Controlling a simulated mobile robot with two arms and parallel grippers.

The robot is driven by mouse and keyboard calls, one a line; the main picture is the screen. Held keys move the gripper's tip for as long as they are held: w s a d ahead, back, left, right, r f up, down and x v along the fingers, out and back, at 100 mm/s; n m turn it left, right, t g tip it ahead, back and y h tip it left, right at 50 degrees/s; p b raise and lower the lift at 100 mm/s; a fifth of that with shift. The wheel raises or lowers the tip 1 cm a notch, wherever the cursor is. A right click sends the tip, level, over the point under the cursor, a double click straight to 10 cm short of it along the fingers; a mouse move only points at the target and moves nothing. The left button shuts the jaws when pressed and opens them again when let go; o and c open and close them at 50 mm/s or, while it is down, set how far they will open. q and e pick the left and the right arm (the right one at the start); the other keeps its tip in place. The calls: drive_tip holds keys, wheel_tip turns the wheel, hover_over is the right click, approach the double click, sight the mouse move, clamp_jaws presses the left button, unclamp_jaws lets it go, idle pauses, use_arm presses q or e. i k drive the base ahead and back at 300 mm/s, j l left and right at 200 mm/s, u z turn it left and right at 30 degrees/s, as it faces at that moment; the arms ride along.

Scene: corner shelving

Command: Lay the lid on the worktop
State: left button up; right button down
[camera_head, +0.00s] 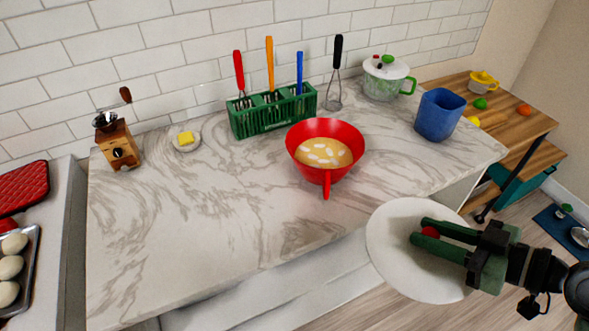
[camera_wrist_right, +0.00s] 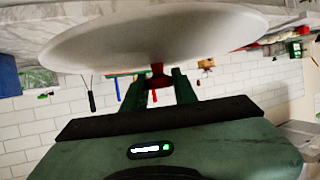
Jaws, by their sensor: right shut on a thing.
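A round white lid (camera_head: 392,240) with a red knob (camera_head: 430,232) is in my right gripper (camera_head: 420,230), whose green fingers are shut on the knob. The lid hangs in front of the worktop's front right edge, over the floor side. In the right wrist view the lid (camera_wrist_right: 150,38) fills the top, with the knob (camera_wrist_right: 157,76) between the fingers (camera_wrist_right: 158,85). The marbled worktop (camera_head: 190,225) has bare room at its left and front. My left gripper is not in view.
A red bowl with a handle (camera_head: 325,178) stands mid-worktop. A green utensil rack (camera_head: 270,122), a lidded pot (camera_head: 383,85), a blue container (camera_head: 438,115), a coffee grinder (camera_head: 120,148) and a butter dish (camera_head: 186,141) stand around it. A wooden shelf (camera_head: 515,130) is at right.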

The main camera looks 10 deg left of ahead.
sight(190, 220)
drive_tip(key=k+j, duration=0.2)
drive_tip(key=j, duration=0.15)
drive_tip(key=k+j, duration=0.2)
drive_tip(key=j, duration=0.2)
drive_tip(key=k+j, duration=0.2)
drive_tip(key=j, duration=0.15)
drive_tip(key=i+j, duration=0.1)
drive_tip(key=j, duration=0.25)
drive_tip(key=i+j, duration=0.1)
drive_tip(key=j, duration=0.3)
drive_tip(key=i+j, duration=0.1)
drive_tip(key=j, duration=0.25)
